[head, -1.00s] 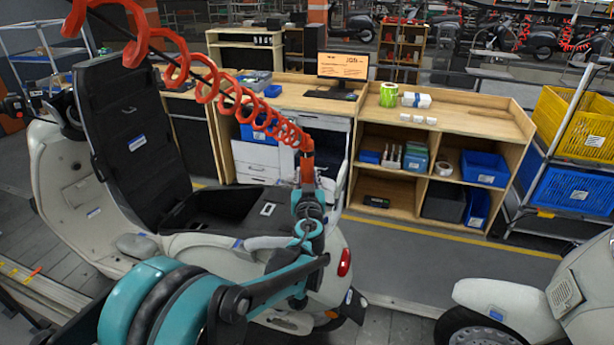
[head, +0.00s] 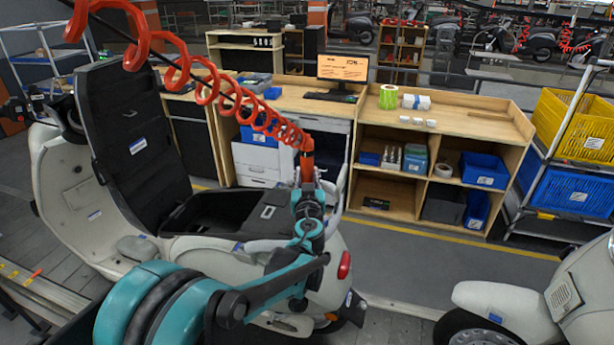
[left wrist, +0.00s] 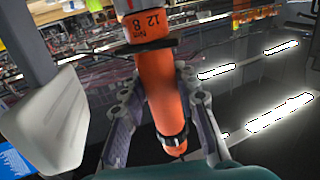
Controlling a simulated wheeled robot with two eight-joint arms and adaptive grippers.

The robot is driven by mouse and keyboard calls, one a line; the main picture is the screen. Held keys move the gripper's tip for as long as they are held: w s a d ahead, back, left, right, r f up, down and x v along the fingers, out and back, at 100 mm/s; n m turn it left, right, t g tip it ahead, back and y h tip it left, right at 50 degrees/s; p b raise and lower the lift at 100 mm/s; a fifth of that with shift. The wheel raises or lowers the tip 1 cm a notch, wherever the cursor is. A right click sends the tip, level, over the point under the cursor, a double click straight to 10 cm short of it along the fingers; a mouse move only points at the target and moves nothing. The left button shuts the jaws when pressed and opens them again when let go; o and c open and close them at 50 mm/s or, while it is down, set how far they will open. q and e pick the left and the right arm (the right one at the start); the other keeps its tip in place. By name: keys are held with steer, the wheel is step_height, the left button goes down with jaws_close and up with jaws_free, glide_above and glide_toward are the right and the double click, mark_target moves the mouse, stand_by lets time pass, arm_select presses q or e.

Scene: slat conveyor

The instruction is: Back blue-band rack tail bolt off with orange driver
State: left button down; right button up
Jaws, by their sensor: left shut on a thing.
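The orange driver (head: 307,160) stands roughly upright, with a coiled orange hose reaching its top. My left gripper (head: 309,207) is shut on it. In the left wrist view the driver (left wrist: 160,85) passes between both fingers of my left gripper (left wrist: 165,105) and shows "12 8 Nm". A cream scooter (head: 110,215) stands below and behind my left arm, its black seat (head: 130,140) raised. A pale grey rail, likely the rear rack (head: 340,190), shows just right of the driver. The tail bolt and driver tip against it cannot be made out. My right gripper is out of view.
Another cream scooter (head: 510,300) stands at the right. Behind is a wooden shelf bench (head: 470,120) with blue bins and a monitor (head: 342,67). A rack with a yellow crate (head: 575,125) and a blue crate (head: 570,187) stands at right. The floor between is clear.

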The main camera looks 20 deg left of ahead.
mark_target(307, 162)
arm_select(q)
steer(key=shift+r+p, duration=1.85)
steer(key=shift+r, duration=0.9)
steer(key=shift+f, duration=0.1)
